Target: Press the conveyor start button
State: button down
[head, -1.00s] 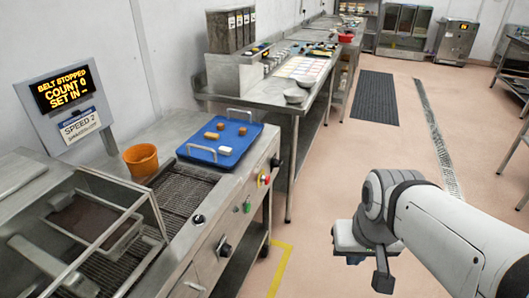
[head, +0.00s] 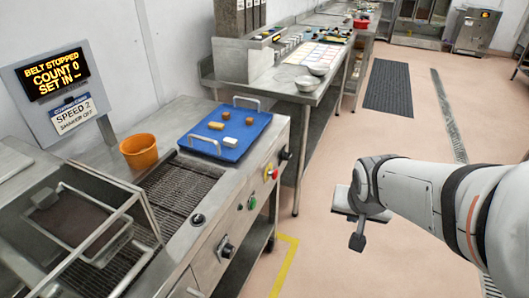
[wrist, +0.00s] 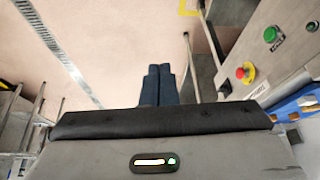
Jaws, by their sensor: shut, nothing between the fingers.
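A green button (head: 252,203) sits on the front panel of the steel conveyor machine (head: 232,232); it also shows in the wrist view (wrist: 270,34) with a small label beside it. A red mushroom button (wrist: 245,72) on a yellow base is on the same panel, to its lower left in the wrist view. My gripper (wrist: 157,85) is shut and empty, its dark fingers together over the floor, apart from the panel and left of both buttons in the wrist view. In the head view my arm's end is over the aisle, right of the machine.
A display (head: 56,75) reads belt stopped, count 0. A blue tray (head: 262,120) with several small pieces and an orange tub (head: 138,151) stand on the machine. Black knobs (head: 226,248) are on its front. A steel bench (head: 300,90) continues behind. The aisle floor is open.

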aim_at(253, 204)
jog(key=w+a+f+m+t+b, duration=0.1)
jog(key=w+f+m+t+b, duration=0.15)
jog(key=w+f, duration=0.55)
jog(key=w+a+f+m+t+y+b, duration=0.1)
jog(key=w+a+f+m+y+b, duration=0.1)
jog(key=w+a+f+y, duration=0.1)
jog(key=w+a+f+m+t+y+b, duration=0.1)
jog(key=w+a+f+m+y+b, duration=0.1)
jog(key=a+f, duration=0.6)
jog(key=w+f+y, duration=0.1)
jog(key=y, duration=0.1)
jog(key=shift+w+a+f+y+b, duration=0.2)
jog(key=shift+w+a+y+b, duration=0.1)
jog(key=shift+w+y, duration=0.1)
jog(key=w+a+b, duration=0.2)
jog(key=w+a, duration=0.1)
jog(key=a, duration=0.5)
jog(key=shift+a, duration=0.2)
dwell(0.6)
jog(key=shift+w+a, duration=0.1)
jog(key=shift+a, duration=0.2)
